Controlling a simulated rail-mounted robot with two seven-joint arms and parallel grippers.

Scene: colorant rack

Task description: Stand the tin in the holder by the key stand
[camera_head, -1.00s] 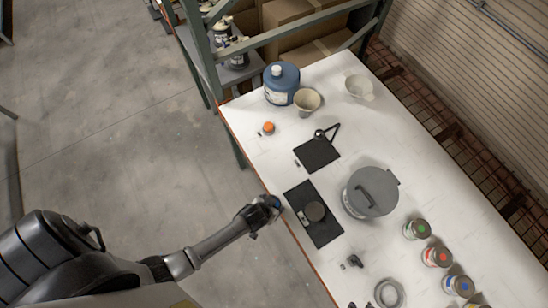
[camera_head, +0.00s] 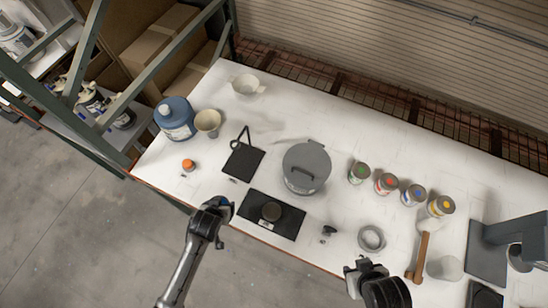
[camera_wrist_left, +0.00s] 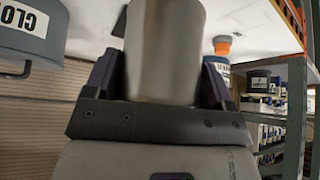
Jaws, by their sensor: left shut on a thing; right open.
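My left gripper (camera_head: 216,206) is at the table's front edge, left of the black mat. In the left wrist view, my left gripper (camera_wrist_left: 165,85) is shut on a plain pale grey cylinder (camera_wrist_left: 165,45), which looks like the tin; its far end is cut off. In the head view the held thing is mostly hidden. A grey ring (camera_head: 372,238), perhaps the holder, lies near the front edge. A small black item (camera_head: 328,232), perhaps the key stand, is left of it. My right gripper (camera_head: 364,270) is open in front of the ring.
A grey lidded pot (camera_head: 306,168) stands mid-table. Several colour-marked tins (camera_head: 386,184) are right of it. A black mat (camera_head: 290,222) bears a dark round piece (camera_head: 271,211). A mallet (camera_head: 420,255) lies at right. An orange-capped bottle (camera_head: 189,165) and blue jug (camera_head: 174,118) stand left.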

